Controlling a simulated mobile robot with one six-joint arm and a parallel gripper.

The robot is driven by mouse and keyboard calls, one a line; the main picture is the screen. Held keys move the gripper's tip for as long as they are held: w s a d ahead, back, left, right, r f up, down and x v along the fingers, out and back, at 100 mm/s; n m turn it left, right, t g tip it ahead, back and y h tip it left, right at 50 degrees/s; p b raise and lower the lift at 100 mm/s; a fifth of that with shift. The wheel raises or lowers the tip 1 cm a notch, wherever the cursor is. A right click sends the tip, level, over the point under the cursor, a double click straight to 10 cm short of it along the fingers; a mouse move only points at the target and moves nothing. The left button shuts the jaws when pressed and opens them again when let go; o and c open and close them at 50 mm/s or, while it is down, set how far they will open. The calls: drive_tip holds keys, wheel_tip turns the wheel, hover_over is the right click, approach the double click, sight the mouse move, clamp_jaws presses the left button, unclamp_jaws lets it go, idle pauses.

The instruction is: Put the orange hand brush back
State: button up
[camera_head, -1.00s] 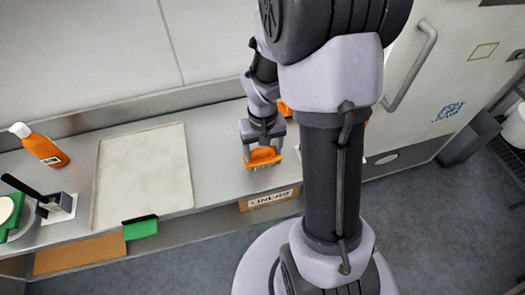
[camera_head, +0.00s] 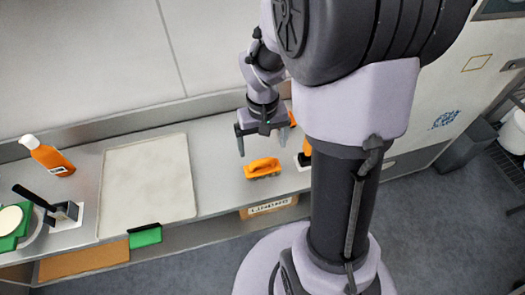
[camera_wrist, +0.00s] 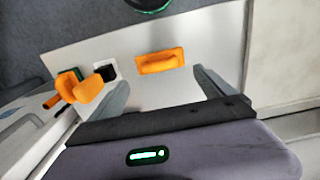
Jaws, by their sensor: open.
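The orange hand brush (camera_head: 262,168) lies on the steel counter near its front edge, bristles down. It also shows in the wrist view (camera_wrist: 160,61), beyond and between the fingertips. My gripper (camera_head: 261,145) is open and empty, raised behind the brush and apart from it. Its two spread fingers also show in the wrist view (camera_wrist: 160,88).
A pale board (camera_head: 149,178) lies left of the brush, with an orange bottle (camera_head: 47,156) farther left. Orange-handled items (camera_wrist: 85,88) stand close on the other side, partly hidden by my arm. A labelled bin (camera_head: 268,207) sits below the counter edge.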

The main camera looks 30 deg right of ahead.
drive_tip(key=s+a+r+t, duration=0.3)
drive_tip(key=a+r, duration=0.4)
drive_tip(key=r, duration=0.5)
drive_tip(key=s+a+r+m+t+y, duration=0.1)
drive_tip(key=s+a+r+t+y, duration=0.1)
drive_tip(key=s+a+r, duration=0.3)
drive_tip(key=s+a, duration=0.2)
drive_tip(key=s, duration=0.1)
drive_tip(key=shift+a+r+t, duration=0.3)
drive_tip(key=shift+r+t, duration=0.1)
drive_tip(key=shift+s, duration=0.1)
